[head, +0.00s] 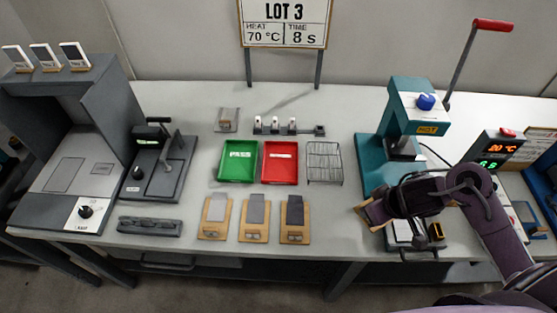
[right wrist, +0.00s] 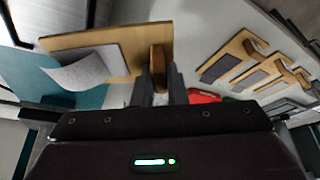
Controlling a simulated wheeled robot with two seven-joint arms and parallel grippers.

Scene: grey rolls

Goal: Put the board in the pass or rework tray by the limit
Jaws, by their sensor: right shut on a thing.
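My right gripper (head: 386,206) is shut on the upright wooden grip of a wooden board (head: 369,214), held in front of the teal press. In the right wrist view the board (right wrist: 122,57) carries a light grey sheet (right wrist: 88,72) with a curled edge, and the fingers (right wrist: 160,88) close on its grip. A green tray marked PASS (head: 238,178) and a red tray (head: 281,179) stand side by side mid-table; the red tray's label is too small to read. Both look empty. My left gripper is not in view.
Three wooden boards with grey plates (head: 255,218) lie in front of the trays. A wire rack (head: 325,163) is right of the red tray. The teal press (head: 408,110) and display box (head: 494,150) stand right. A sign (head: 285,24) reads LOT 3, 70 °C, 8 s. A lever device (head: 158,170) stands left.

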